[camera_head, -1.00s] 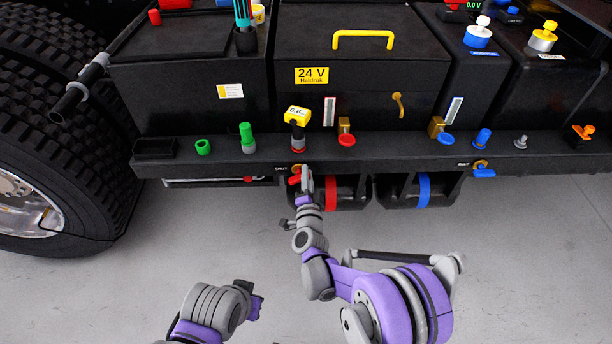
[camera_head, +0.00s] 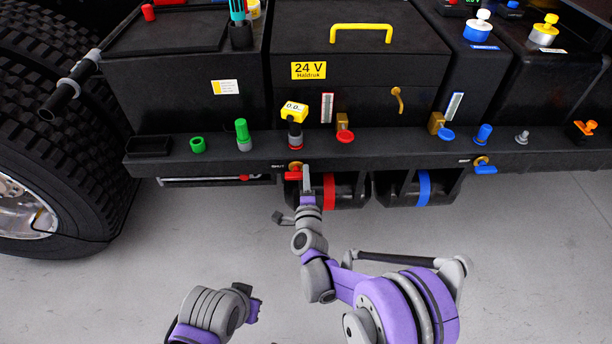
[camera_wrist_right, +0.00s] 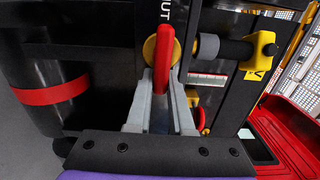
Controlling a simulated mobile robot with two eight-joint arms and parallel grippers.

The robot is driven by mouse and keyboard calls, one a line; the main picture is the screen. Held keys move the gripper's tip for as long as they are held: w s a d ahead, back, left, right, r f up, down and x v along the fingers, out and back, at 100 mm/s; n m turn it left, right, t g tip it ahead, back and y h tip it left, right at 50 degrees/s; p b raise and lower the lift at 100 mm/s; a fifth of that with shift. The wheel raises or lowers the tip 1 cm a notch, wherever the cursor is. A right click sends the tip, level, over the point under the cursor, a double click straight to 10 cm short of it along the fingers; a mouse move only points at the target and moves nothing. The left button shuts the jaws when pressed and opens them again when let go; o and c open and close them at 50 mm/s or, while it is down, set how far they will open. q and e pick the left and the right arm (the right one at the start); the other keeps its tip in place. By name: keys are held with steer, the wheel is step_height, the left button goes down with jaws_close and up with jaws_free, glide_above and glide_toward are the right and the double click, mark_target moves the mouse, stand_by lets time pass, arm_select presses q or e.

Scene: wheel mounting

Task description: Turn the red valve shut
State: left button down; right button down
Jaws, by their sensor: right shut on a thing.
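The red valve (camera_head: 292,175) hangs on a brass fitting at the front edge of the black ledge, left of the red-banded cylinder. Its handle lies about level along the ledge in the head view. My right gripper (camera_head: 307,180) is at the handle's right end. In the right wrist view the red handle (camera_wrist_right: 164,60) sits between the two grey fingers of my right gripper (camera_wrist_right: 160,95), which are shut on it. The yellow gauge (camera_head: 294,111) above reads about 0.0. My left gripper (camera_head: 250,302) is low in the head view, away from everything; its fingers are unclear.
A red-banded cylinder (camera_head: 329,191) and a blue-banded one (camera_head: 424,188) hang under the ledge (camera_head: 380,150). A blue valve (camera_head: 485,170) is at the right. A big tyre (camera_head: 70,120) stands at the left. The floor in front is clear.

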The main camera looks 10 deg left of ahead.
steer(key=c, duration=0.8)
jaws_free()
steer(key=p+v, duration=0.1)
steer(key=v, duration=1)
steer(key=shift+w, duration=0.1)
